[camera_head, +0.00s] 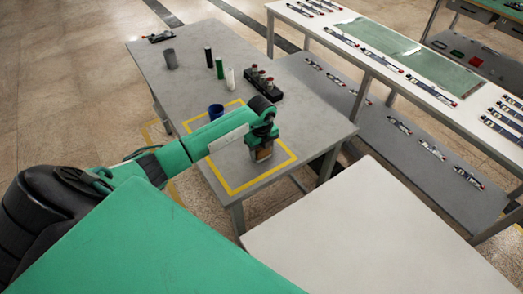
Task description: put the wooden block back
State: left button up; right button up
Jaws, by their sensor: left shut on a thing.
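The wooden block (264,155) is a small brown piece low in the jaws of my left gripper (262,146). The gripper is shut on it and points down over the yellow-outlined square (232,190) on the near part of the grey table (185,92). The jaws hide much of the block. I cannot tell whether it touches the table top. My right gripper is not in view.
A blue cup (216,111) stands just behind my left arm. Farther back are a grey cylinder (171,59), a green bottle (220,68), a white bottle (230,79) and a black rack (262,84) of vials. A white bench (440,105) stands at right.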

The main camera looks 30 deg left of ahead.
pick_arm(q)
jog(key=shift+f, duration=0.2)
jog(key=o, duration=1)
jog(key=shift+r, duration=0.1)
jog(key=shift+r, duration=0.25)
notch_tip(320, 180, up, 11)
jog(key=b, duration=0.2)
jog(key=shift+f+b, duration=0.2)
jog(key=shift+b, duration=0.1)
jog(key=shift+r, duration=0.6)
